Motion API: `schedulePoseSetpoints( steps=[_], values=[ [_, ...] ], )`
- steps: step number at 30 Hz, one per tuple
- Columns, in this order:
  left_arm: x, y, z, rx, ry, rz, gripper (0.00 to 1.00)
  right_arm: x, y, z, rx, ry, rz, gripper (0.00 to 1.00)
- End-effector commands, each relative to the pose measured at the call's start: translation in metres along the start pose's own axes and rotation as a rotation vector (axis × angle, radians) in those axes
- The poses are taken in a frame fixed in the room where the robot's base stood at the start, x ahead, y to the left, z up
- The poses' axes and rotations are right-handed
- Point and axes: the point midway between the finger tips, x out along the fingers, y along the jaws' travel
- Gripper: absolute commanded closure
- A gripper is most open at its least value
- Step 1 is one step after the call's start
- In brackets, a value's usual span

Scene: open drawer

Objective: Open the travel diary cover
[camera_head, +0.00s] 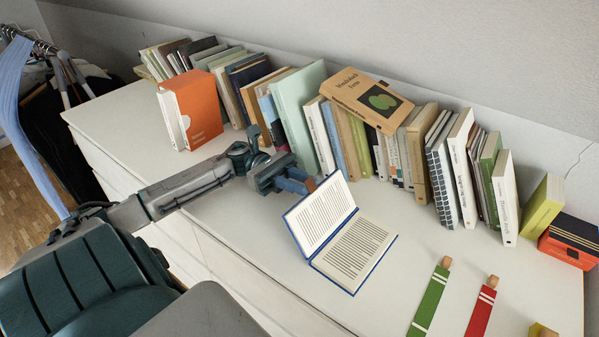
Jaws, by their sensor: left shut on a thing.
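The travel diary (355,253) is a blue-edged book with printed pages, lying on the white dresser top near its front edge. Its right half lies flat. Its left half, the cover side (320,215), stands tilted up and leans to the left, so the diary is partly open with text showing on both sides. My left gripper (308,183) reaches in from the left and is shut at the upper edge of the raised cover; the exact contact is small and partly hidden. My right gripper is not in view.
A long row of books (380,140) lines the wall behind, with a tan book (367,98) lying across their tops. An orange box file (192,110) stands behind my left arm. Green (430,300) and red (481,310) strips lie at right. The dresser top (420,245) is clear between.

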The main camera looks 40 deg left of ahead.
Motion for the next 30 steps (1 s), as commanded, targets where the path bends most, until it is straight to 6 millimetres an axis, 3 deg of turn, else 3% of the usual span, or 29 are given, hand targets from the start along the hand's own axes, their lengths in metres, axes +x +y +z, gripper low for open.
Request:
schedulePoseSetpoints(
  steps=[3, 4, 7, 19, 23, 27, 30],
  values=[
    [0.000, -0.002, -0.005, -0.003, 0.008, -0.003, 1.00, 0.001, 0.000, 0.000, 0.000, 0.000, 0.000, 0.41],
    [0.000, -0.002, -0.005, -0.003, 0.008, -0.003, 0.77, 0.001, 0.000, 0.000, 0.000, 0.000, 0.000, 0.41],
    [0.000, -0.002, -0.004, -0.002, 0.007, -0.002, 0.57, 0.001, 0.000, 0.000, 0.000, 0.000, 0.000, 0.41],
    [-0.008, 0.000, -0.003, -0.001, 0.007, -0.001, 0.56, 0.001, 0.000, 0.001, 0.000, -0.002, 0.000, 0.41],
    [-0.030, 0.000, -0.003, -0.002, 0.009, 0.002, 0.56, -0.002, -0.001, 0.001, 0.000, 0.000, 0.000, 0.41],
    [-0.059, 0.000, -0.004, -0.002, 0.008, 0.002, 0.56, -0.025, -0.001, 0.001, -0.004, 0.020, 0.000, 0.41],
    [-0.078, 0.000, -0.004, -0.002, 0.008, 0.001, 0.56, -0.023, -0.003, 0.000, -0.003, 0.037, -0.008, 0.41]
  ],
)
